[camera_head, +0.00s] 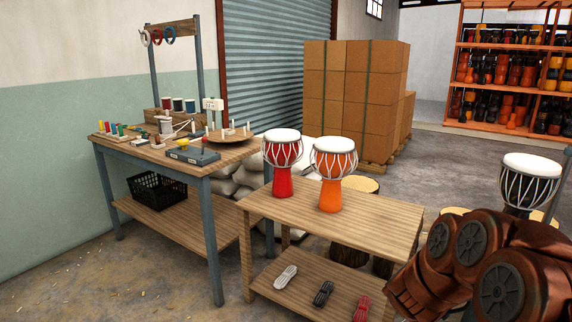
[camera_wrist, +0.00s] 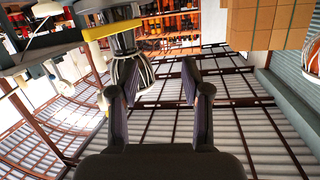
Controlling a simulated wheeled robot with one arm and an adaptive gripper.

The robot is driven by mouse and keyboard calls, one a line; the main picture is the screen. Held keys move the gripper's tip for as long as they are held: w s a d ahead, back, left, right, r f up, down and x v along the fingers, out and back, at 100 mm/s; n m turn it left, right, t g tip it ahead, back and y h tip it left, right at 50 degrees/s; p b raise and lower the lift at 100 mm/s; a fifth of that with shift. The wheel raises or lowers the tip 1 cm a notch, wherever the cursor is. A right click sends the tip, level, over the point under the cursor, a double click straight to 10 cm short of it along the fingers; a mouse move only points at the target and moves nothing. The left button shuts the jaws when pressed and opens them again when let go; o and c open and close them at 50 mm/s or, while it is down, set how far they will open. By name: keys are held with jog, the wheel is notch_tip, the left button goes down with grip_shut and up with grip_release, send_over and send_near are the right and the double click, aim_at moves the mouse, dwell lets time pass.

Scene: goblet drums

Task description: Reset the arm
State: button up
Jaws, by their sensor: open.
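My arm (camera_head: 490,265), with reddish-brown links, is folded at the lower right of the head view. My gripper (camera_wrist: 158,72) shows in the wrist view with its two dark fingers apart and nothing between them. The head view does not show the gripper. A red goblet drum (camera_head: 281,183) and an orange goblet drum (camera_head: 331,192) stand upright on the low wooden table (camera_head: 390,228). A black goblet drum (camera_head: 522,192) with a white head stands at the right, partly hidden by my arm. In the wrist view, a dark drum (camera_wrist: 124,46) appears beyond the left finger.
A workbench (camera_head: 140,153) with spools and small tools stands at the left. Rope bundles (camera_head: 323,293) lie on the low table's lower shelf. Stacked cartons (camera_head: 350,95) and an orange rack (camera_head: 510,47) of drums stand behind. Open floor (camera_head: 445,160) lies between them.

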jog(key=s+a+f+n+y, duration=0.1)
jog(key=a+n+y, duration=0.3)
jog(key=a, duration=0.7)
jog(key=s+a+f+n+y, duration=0.1)
jog(key=a+f+n+y, duration=0.1)
jog(key=a+y, duration=0.7)
jog(key=s+a+f+n+g, duration=0.15)
jog(key=s+a+g, duration=0.3)
jog(key=s, duration=0.55)
jog(key=s+a+n+g, duration=0.3)
jog(key=s+a, duration=0.3)
jog(key=s, duration=0.4)
jog(key=s+d+r+g+h, duration=0.1)
jog(key=s+d+g, duration=0.15)
jog(key=s, duration=0.65)
jog(key=s+d+r+g, duration=0.1)
jog(key=s+g, duration=0.2)
jog(key=s, duration=0.5)
jog(key=s+p+v, duration=0.3)
jog(key=p+v, duration=0.9)
jog(key=v, duration=0.1)
jog(key=s+a+r+p+v, duration=0.1)
jog(key=s+p+v, duration=0.1)
jog(key=p+v, duration=1)
jog(key=shift+s+r+t+p, duration=0.4)
jog(key=shift+s+r+p, duration=0.1)
jog(key=shift+r+p, duration=0.1)
jog(key=shift+f, duration=0.1)
